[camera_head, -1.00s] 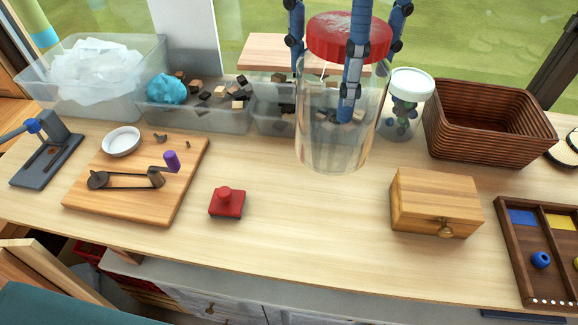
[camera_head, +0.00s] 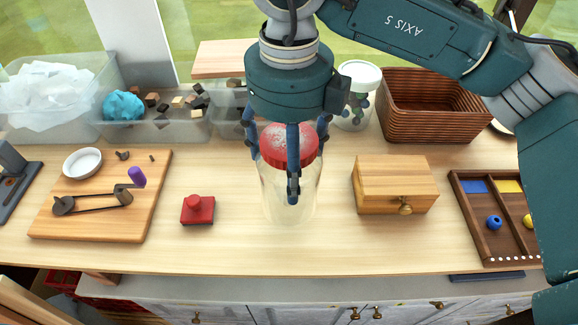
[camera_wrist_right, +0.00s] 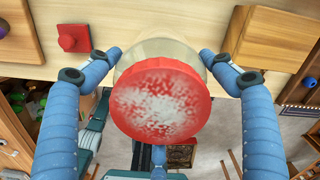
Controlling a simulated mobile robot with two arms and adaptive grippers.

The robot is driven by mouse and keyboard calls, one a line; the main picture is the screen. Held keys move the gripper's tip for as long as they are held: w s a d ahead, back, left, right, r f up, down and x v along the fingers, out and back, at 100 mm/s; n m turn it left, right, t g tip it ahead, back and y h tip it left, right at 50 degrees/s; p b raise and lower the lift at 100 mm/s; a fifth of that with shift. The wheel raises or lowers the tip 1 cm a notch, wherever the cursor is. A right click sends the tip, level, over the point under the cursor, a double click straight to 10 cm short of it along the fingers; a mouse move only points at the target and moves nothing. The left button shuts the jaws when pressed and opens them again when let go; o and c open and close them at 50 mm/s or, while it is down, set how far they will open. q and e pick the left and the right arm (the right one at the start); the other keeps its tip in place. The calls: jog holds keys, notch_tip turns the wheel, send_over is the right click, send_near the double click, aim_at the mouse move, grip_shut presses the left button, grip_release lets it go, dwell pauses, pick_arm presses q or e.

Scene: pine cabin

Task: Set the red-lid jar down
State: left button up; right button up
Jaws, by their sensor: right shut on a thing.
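The red-lid jar (camera_head: 286,198) is a clear, empty-looking glass jar with a red lid (camera_head: 275,146) worn white on top. It is upright over the tabletop between the red block and the small wooden drawer box. I cannot tell for certain whether its base touches the table. My right gripper (camera_head: 290,175) comes from above with its blue fingers shut around the jar near the lid. In the right wrist view the lid (camera_wrist_right: 160,100) fills the middle between the two fingers, with the glass behind it. My left gripper is not in view.
A red block with a knob (camera_head: 197,209) is left of the jar, and a wooden drawer box (camera_head: 395,185) is close on its right. Behind stand clear bins (camera_head: 160,130), a white-lid jar (camera_head: 358,95) and a brown basket (camera_head: 430,105). Table in front of the jar is clear.

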notch_tip(320, 180, down, 4)
jog(key=shift+w+r+p, duration=0.15)
jog(key=shift+r+p, duration=0.05)
jog(key=shift+p, duration=0.3)
jog(key=shift+f, duration=0.2)
jog(key=shift+f+b, duration=0.15)
jog(key=shift+b, duration=0.15)
jog(key=o, duration=1.6)
